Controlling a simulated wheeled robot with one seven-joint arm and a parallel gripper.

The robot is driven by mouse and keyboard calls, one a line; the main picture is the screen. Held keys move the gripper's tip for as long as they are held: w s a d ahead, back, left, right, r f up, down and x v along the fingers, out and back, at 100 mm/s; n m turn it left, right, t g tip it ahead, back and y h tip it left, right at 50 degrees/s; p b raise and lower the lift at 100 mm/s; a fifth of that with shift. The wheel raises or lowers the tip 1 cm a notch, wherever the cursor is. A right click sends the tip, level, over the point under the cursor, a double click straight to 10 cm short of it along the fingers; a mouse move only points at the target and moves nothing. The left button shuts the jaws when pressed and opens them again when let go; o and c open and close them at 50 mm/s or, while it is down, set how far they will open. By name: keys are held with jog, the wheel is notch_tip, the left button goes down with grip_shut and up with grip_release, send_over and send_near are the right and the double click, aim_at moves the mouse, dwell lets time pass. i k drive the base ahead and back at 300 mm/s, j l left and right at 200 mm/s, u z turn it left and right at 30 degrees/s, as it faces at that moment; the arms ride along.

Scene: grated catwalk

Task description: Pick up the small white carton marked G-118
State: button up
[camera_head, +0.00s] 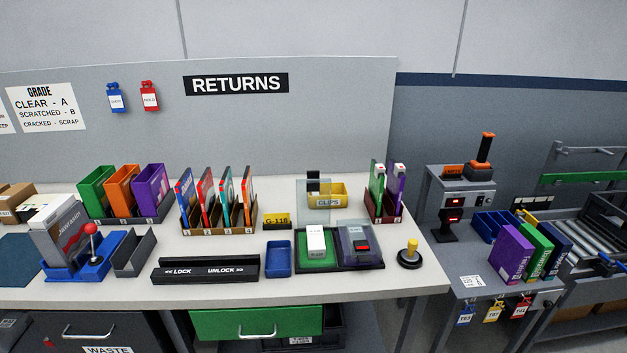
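A small white carton (317,239) stands in the green-lined compartment of a dark tray (300,265) on the bench. The print low on its front is too small to read surely. A yellow tag reading G-118 (277,220) stands behind and to the left of the carton, at the right end of a row of coloured cases. My gripper is not in view.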

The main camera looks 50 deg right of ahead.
aim_at(316, 242)
jog(key=i, duration=0.5)
jog(key=i+z, duration=0.15)
jog(key=z, duration=1.45)
